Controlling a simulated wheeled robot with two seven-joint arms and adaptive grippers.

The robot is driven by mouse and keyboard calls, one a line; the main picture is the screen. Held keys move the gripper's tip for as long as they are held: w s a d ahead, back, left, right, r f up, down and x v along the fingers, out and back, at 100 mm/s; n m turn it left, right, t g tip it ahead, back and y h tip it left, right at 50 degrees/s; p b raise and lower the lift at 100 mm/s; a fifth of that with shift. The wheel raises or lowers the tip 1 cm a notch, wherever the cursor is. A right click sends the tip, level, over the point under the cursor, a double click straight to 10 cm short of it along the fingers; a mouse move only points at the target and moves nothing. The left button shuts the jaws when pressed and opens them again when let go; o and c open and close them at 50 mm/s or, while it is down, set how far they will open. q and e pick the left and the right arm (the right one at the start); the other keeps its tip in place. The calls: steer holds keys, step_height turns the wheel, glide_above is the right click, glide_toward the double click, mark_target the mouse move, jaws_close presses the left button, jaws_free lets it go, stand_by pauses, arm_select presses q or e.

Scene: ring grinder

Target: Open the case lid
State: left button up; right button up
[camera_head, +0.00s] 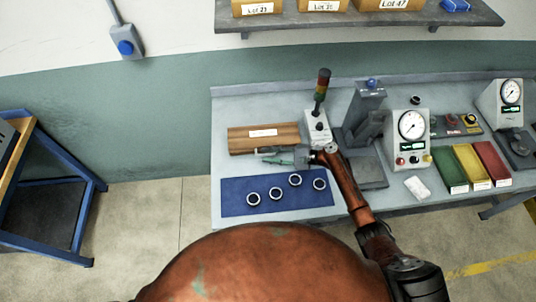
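The wooden case (250,140) lies on the grey workbench against the back, with a white label on its lid. The lid looks shut. My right arm reaches in from the lower right, and my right gripper (270,156) points left at the front edge of the case. Its slim fingers lie close along that edge; whether they touch the case is too small to tell. The finger gap is not clear. My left gripper is not in view.
A blue mat (233,206) with several dark rings lies in front of the case. A signal lamp (320,100) stands right of the case. Farther right are a grey press (365,110), a dial gauge (411,130) and green, yellow and red bins (468,166).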

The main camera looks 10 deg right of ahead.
steer(key=shift+a, duration=0.2)
steer(key=shift+c, duration=0.3)
jaws_close()
stand_by(0.3)
